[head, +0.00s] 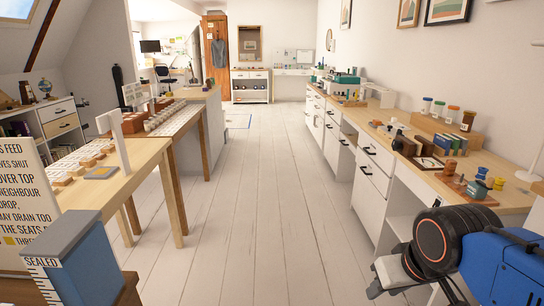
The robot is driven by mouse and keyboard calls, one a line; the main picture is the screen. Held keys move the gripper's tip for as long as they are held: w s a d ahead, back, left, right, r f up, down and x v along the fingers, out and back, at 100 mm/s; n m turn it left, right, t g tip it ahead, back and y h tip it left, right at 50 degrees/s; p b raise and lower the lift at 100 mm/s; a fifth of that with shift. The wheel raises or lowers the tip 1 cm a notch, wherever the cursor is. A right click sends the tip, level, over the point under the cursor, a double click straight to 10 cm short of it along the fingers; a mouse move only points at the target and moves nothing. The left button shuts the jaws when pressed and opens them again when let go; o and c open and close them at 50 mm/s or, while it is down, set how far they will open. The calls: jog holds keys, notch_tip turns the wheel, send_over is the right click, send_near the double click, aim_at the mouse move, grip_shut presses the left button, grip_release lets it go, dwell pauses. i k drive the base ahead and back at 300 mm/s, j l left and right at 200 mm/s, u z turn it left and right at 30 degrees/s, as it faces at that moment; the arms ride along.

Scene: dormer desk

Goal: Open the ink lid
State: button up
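I cannot make out for certain which thing is the ink or its lid. On the right-hand counter (515,200) lies a flat dark square piece with a pale middle (428,163), which looks like a pad or small tray. Near it are a dark round object (404,145) and a brown bottle with a dark cap (467,121). My blue arm with black joint rings fills the lower right corner. My gripper (385,283) seems to be the grey and black end beside it, low in front of the counter's drawers; its fingers are not clear.
Jars with coloured lids (439,109), a wooden block rack (446,136) and small yellow and blue pieces (481,176) share the right counter. A wooden table (140,158) with blocks stands left, beside a blue-grey box (70,255) marked SEALED. The floor aisle (265,190) is clear.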

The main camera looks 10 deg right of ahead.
aim_at(341, 79)
jog(key=i+z, duration=0.25)
jog(key=i, duration=1.45)
jog(key=i+j, duration=0.1)
jog(key=i, duration=3.25)
jog(key=i+z, duration=0.3)
jog(key=i, duration=0.15)
jog(key=i+j+z, duration=0.15)
jog(key=i+z, duration=0.15)
jog(key=i, duration=0.15)
jog(key=i+j+z, duration=0.3)
jog(key=k+j, duration=0.15)
jog(key=k, duration=0.15)
